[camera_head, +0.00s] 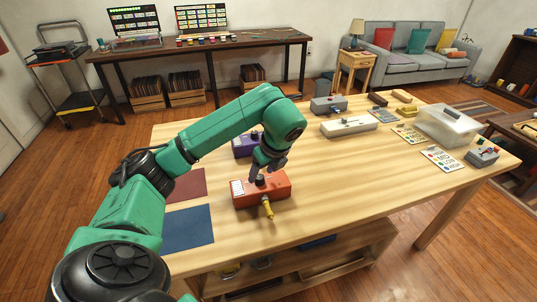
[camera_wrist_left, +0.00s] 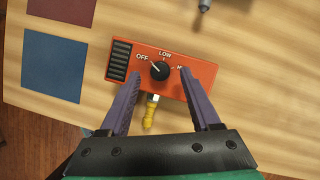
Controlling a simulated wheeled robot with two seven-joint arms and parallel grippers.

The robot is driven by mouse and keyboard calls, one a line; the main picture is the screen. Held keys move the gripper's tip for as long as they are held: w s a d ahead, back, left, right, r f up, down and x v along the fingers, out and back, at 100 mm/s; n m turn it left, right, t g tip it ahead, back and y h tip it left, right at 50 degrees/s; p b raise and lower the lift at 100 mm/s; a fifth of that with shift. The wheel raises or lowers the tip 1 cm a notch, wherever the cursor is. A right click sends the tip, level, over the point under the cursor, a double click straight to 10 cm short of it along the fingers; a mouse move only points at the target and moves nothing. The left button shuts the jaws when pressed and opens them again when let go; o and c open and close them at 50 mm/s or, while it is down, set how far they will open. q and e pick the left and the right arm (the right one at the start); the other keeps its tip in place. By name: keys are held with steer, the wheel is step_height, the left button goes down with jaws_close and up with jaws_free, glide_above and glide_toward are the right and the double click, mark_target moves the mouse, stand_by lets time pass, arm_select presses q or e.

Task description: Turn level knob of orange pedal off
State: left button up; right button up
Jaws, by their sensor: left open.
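The orange pedal (camera_head: 272,196) lies on the wooden table below my left gripper (camera_head: 266,171). In the left wrist view the orange pedal (camera_wrist_left: 199,75) shows a black level knob (camera_wrist_left: 159,70) with the labels OFF, LOW and a partly covered one at right. The knob's pale mark seems to point up-left towards OFF, but it is small. My left gripper (camera_wrist_left: 158,76) is open, its purple fingers spread to the knob's left and right. I cannot tell whether they touch the pedal. A yellow plug (camera_wrist_left: 150,112) sticks out of the pedal's near side. My right gripper is not in view.
A purple pedal (camera_head: 243,146) stands behind the orange one. Red (camera_head: 187,185) and blue (camera_head: 188,229) mats lie at left. A white pedal (camera_head: 349,126), label cards and a clear bin (camera_head: 446,127) are farther right. The table's front right is clear.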

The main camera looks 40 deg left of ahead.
arm_select(q)
steer(key=p+v, duration=0.7)
steer(key=v, duration=0.5)
steer(key=shift+d+r, duration=0.2)
